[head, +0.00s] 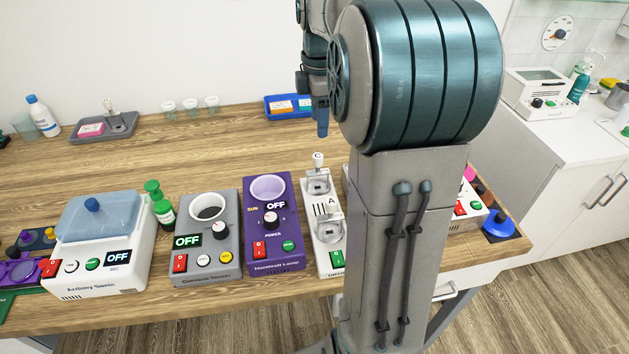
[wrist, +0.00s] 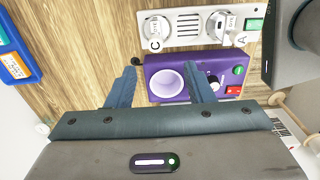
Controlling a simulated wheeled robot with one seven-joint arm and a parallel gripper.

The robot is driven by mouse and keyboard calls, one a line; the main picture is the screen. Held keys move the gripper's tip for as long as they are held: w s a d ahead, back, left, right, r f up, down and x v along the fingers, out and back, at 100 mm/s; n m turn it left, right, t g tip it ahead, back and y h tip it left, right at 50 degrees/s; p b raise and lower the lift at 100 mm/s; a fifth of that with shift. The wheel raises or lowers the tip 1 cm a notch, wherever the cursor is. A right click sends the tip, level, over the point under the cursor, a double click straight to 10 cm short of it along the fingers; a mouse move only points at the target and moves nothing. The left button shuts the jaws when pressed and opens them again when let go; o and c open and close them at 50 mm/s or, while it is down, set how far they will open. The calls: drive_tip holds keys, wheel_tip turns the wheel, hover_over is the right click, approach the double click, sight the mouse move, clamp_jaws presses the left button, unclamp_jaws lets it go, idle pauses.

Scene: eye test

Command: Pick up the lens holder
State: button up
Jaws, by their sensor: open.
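I cannot tell for sure which thing is the lens holder. A small clear and white fitting (head: 319,184) stands on the white device marked A (head: 327,259), right of the purple lamp box (head: 274,250); my arm partly hides that device. In the wrist view the white device (wrist: 187,25) shows two round fittings marked C (wrist: 157,29) and A (wrist: 218,25). My gripper (wrist: 161,70) is open and empty, its fingers apart above the table and the purple box (wrist: 205,62). In the head view part of my gripper (head: 322,118) shows above the table's back; the rest is hidden.
Left of the purple box stand a grey tester (head: 207,255), a green bottle (head: 161,207) and a white cleaner with a blue lid (head: 99,265). A blue tray (head: 290,117) and small white cups (head: 190,107) are at the back. The table's back middle is mostly clear.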

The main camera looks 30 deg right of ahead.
sight(318, 155)
wheel_tip(318, 155, down, 8)
drive_tip(key=shift+r, duration=0.1)
drive_tip(key=shift+w+f+p, duration=0.15)
drive_tip(key=shift+w+f, duration=0.05)
drive_tip(key=shift+f, duration=1.1)
drive_tip(key=shift+w+f+p, duration=0.15)
drive_tip(key=shift+w+f, duration=0.05)
drive_tip(key=shift+f, duration=1.1)
clamp_jaws()
